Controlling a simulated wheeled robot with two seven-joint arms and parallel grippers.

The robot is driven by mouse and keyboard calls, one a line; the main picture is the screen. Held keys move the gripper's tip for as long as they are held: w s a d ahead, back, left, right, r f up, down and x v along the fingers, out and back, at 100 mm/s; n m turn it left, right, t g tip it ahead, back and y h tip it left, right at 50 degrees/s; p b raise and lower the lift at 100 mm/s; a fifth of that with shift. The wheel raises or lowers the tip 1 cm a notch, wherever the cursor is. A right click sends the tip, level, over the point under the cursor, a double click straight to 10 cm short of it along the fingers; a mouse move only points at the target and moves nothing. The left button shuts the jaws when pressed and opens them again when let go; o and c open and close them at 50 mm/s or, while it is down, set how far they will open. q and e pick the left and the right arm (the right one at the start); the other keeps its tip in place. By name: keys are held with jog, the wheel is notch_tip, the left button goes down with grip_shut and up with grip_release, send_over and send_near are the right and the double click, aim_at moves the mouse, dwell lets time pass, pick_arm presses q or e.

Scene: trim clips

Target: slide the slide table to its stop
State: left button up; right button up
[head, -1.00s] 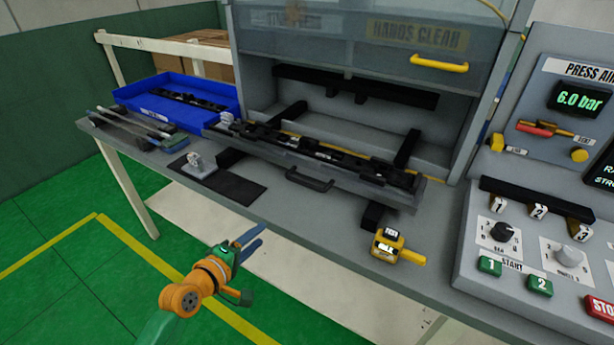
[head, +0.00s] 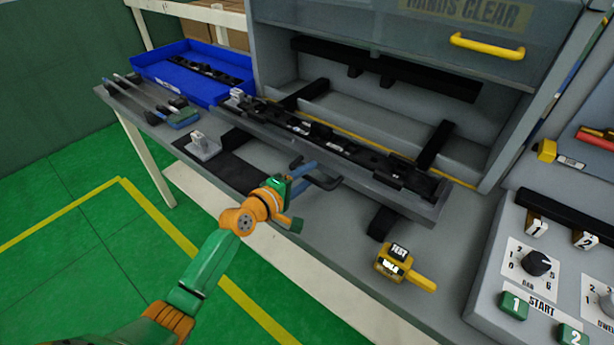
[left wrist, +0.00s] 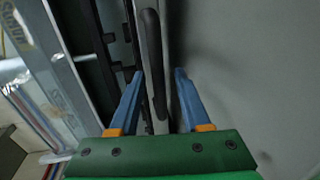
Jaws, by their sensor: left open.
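The slide table (head: 434,206) is a long grey plate with a black fixture on it. It sits on dark rails (head: 383,221), in front of the press opening. Its black handle (head: 325,185) sticks out from the front edge. My left gripper (head: 305,172) is open, its blue fingers at the left part of the handle, partly covering it. In the left wrist view the handle (left wrist: 152,60) runs between the two open fingertips (left wrist: 158,74); whether either finger touches it I cannot tell. My right gripper is out of view.
A blue tray (head: 150,72) with black parts stands at the back left, near rods on the bench (head: 130,92). A small grey block (head: 203,146) is left of the handle. A yellow test unit (head: 392,265) and control panel (head: 490,290) are right. A yellow-handled guard (head: 500,52) is raised.

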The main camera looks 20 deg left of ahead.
pick_arm(q)
jog(key=shift+s, duration=0.1)
jog(key=shift+r, duration=0.1)
grip_shut()
dwell(1.2)
